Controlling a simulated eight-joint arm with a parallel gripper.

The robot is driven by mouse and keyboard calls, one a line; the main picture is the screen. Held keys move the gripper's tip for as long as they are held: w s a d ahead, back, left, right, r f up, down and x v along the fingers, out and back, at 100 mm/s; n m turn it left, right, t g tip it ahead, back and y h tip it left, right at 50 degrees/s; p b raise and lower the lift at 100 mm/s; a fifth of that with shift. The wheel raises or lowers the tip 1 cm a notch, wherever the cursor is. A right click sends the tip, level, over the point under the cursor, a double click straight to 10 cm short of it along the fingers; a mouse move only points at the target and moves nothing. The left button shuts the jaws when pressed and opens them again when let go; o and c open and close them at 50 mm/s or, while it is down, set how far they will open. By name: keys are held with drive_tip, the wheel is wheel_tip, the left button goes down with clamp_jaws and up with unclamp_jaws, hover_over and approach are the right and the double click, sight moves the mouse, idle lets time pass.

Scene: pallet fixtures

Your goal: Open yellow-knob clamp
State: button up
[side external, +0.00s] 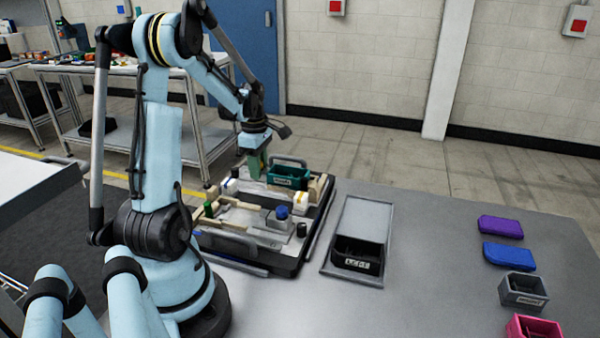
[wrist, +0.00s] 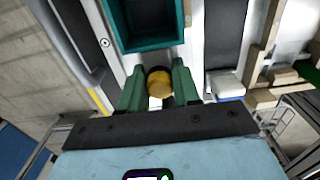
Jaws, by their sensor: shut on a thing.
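The yellow knob (wrist: 160,84) of the clamp shows in the wrist view between the two green fingers of my gripper (wrist: 159,90). The knob has a dark cap edge, and the fingers stand on either side of it, shut on it. The rest of the clamp is mostly hidden by the fingers and the teal bin. In the side view my gripper (side external: 254,165) points down at the far end of the pallet fixture (side external: 320,232), and the yellow knob is hidden there.
A teal bin (side external: 289,177) stands on the pallet close beside my gripper; it also shows in the wrist view (wrist: 146,46). A blue knob (side external: 282,212) and wooden blocks are nearer. A black bin (side external: 357,255) sits in a grey tray to the right. The table between tray and purple box (side external: 500,227) is clear.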

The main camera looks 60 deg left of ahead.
drive_tip(key=shift+s+a, duration=0.95)
drive_tip(key=o, duration=0.8)
drive_tip(key=shift+r, duration=4)
